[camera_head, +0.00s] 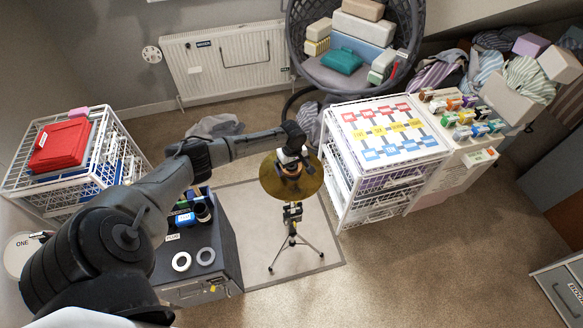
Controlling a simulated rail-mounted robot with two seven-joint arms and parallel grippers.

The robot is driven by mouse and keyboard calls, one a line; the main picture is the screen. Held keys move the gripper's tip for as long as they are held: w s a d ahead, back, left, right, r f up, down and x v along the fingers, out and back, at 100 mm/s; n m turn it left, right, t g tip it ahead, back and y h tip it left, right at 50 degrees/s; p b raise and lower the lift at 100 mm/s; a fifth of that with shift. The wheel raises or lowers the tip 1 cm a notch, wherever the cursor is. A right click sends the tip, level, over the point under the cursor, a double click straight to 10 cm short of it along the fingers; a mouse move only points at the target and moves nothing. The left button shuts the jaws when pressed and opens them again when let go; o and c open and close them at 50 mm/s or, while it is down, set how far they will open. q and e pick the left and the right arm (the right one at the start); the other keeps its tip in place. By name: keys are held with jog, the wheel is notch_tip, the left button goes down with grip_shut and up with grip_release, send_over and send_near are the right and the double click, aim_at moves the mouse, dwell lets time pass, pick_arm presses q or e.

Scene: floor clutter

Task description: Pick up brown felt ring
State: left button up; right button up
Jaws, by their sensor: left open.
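A round brassy disc (269,186) sits on top of a black tripod stand (292,222) in the middle of the floor. My left gripper (290,168) is open and is over the middle of the disc, pointing down. A small brownish patch shows at the disc's centre by the fingertips. The gripper largely covers that spot, so I cannot tell whether this is the brown felt ring or whether the fingers touch it. My right gripper is not in view.
A grey cabinet (228,250) with a white ring (181,262) and a grey ring (206,256) stands left of the tripod. A white wire drawer unit (345,190) stands close on its right. The carpet in front is clear.

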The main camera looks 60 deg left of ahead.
pick_arm(q)
jog(key=shift+c, duration=0.2)
jog(key=c, duration=0.7)
jog(key=shift+c, duration=0.2)
